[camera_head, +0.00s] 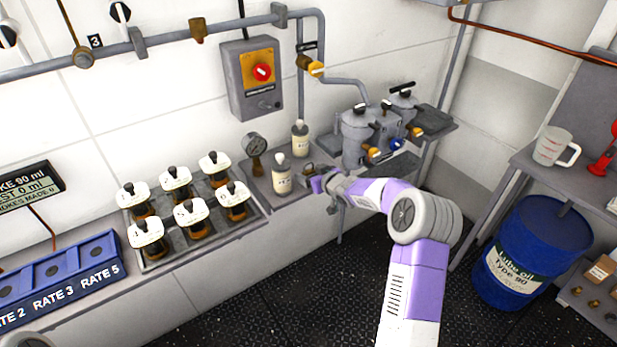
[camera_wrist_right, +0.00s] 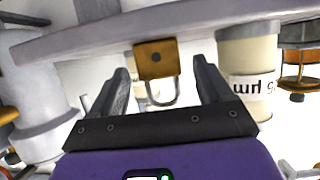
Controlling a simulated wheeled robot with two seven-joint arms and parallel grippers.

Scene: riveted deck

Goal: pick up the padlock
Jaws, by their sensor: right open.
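The padlock (camera_wrist_right: 157,60) has a brass-coloured body and a grey shackle. In the right wrist view it is at the upper middle, with the shackle towards my palm. In the head view the padlock (camera_head: 308,169) is small, by the shelf edge and partly hard to make out beside my gripper. My right gripper (camera_wrist_right: 160,68) is open, with one finger on each side of the padlock and visible gaps to both. In the head view the right gripper (camera_head: 316,182) is at the shelf beside the cream bottle.
A cream bottle (camera_head: 282,178) stands close to my gripper; another bottle (camera_head: 300,140) stands behind. A gauge (camera_head: 254,148) and a rack of jars (camera_head: 187,248) are left. Grey canisters (camera_head: 357,138) are right. A blue drum (camera_head: 529,250) stands on the floor.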

